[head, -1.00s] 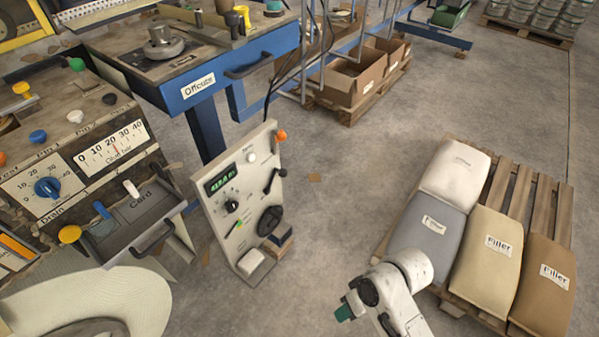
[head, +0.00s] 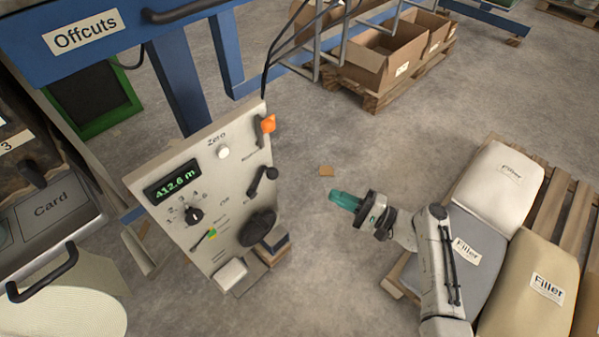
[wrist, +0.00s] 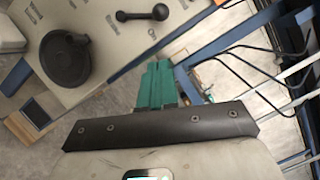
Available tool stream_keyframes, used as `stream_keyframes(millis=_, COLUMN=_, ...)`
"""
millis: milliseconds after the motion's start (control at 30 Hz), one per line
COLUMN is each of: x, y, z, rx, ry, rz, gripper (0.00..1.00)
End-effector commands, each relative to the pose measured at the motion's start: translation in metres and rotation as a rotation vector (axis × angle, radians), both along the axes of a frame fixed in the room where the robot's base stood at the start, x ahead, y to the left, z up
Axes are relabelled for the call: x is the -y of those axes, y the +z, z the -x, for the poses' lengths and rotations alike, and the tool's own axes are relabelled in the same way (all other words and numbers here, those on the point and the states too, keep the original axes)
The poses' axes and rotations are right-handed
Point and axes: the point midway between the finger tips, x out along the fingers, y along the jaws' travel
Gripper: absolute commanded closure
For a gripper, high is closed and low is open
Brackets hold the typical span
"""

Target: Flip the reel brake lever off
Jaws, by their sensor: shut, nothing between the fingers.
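The grey control panel (head: 230,170) stands left of centre in the head view. A lever with an orange tip (head: 268,123) is at its upper right edge. A black ball-ended lever (head: 263,180) sits lower on the same side; it also shows at the top of the wrist view (wrist: 142,15). The small labels are too blurred to tell which lever is the reel brake. My gripper (head: 335,199), with teal fingers, is shut and empty, right of the panel and apart from both levers. Its fingers (wrist: 157,82) point toward the panel's edge in the wrist view.
Black cables (head: 275,65) hang behind. Filler sacks (head: 500,180) lie at right. Bare floor separates panel and gripper.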

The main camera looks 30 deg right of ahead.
Motion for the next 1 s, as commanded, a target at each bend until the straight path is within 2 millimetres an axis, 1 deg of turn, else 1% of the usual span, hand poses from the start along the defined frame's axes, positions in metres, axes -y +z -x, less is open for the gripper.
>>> stream_keyframes(millis=67, x=0.004, y=0.0, z=-0.001, rx=0.005, ry=-0.012, rz=-0.019, gripper=1.0)
stream_keyframes(millis=167, x=0.005, y=0.001, z=-0.002, rx=0.007, ry=-0.016, rz=-0.025, gripper=1.0)
stream_keyframes(millis=400, x=0.004, y=0.002, z=-0.002, rx=0.007, ry=-0.013, rz=-0.023, gripper=1.0)
stream_keyframes(millis=533, x=0.0, y=0.002, z=-0.008, rx=0.007, ry=-0.011, rz=-0.021, gripper=1.0)
stream_keyframes(millis=667, x=-0.011, y=0.005, z=-0.022, rx=0.008, ry=-0.009, rz=-0.02, gripper=1.0)
stream_keyframes(millis=1000, x=-0.051, y=0.015, z=-0.074, rx=0.008, ry=-0.009, rz=-0.02, gripper=1.0)
